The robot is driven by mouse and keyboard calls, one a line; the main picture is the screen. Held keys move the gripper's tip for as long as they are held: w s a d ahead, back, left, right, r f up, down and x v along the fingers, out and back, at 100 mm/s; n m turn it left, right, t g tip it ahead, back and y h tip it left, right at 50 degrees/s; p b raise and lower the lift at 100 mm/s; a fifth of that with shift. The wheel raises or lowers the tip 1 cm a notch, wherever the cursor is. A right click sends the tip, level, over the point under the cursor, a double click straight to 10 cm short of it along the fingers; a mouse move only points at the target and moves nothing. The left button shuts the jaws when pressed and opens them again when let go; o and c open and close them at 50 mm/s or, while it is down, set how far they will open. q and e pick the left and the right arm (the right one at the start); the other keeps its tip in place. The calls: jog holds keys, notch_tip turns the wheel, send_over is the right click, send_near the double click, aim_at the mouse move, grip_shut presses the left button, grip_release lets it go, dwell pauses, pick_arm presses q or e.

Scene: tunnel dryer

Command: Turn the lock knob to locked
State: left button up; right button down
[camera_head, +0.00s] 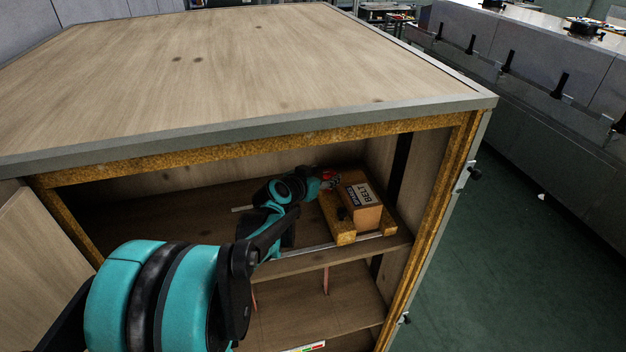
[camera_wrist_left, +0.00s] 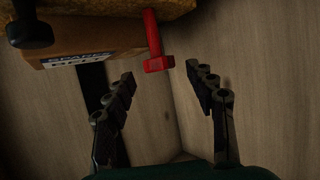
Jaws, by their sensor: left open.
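A red T-shaped piece (camera_wrist_left: 154,42) sticks out from a wooden block unit inside the open cabinet; it shows small in the head view (camera_head: 328,179). A black round knob (camera_head: 342,214) sits on the unit's front and shows at upper left in the wrist view (camera_wrist_left: 28,30). No marking tells which one is the lock knob, or its setting. My left gripper (camera_wrist_left: 160,72) is open, its fingertips on either side of the red piece's end, with gaps visible; contact cannot be seen. In the head view my wrist mostly hides the gripper. My right gripper is not in view.
The block unit carries a labelled box (camera_head: 362,205) on the upper shelf (camera_head: 180,218). The cabinet top (camera_head: 240,60) overhangs my arm, and the right cabinet wall (camera_head: 425,170) is close. Black knobs (camera_head: 475,173) sit on the outer right edge. A panel (camera_head: 40,265) stands at left.

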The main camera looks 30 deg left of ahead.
pick_arm(q)
jog(key=v, duration=0.9)
jog(key=shift+s, duration=0.3)
jog(key=shift+r, duration=0.1)
jog(key=s+d+f+m+g+h, duration=0.1)
jog(key=s+d+f+g, duration=0.15)
jog(key=d, duration=0.45)
jog(key=s+d+f+g+h, duration=0.1)
jog(key=s+d+f, duration=0.2)
jog(key=d, duration=0.5)
jog(key=s+d+f+g, duration=0.1)
jog(key=s+d+f, duration=0.1)
jog(key=s, duration=0.3)
jog(key=s+d+f+g+y, duration=0.1)
jog(key=s+d+f+g, duration=0.1)
jog(key=s+d+f, duration=0.1)
jog(key=shift+s+d, duration=0.4)
jog(key=shift+s, duration=0.5)
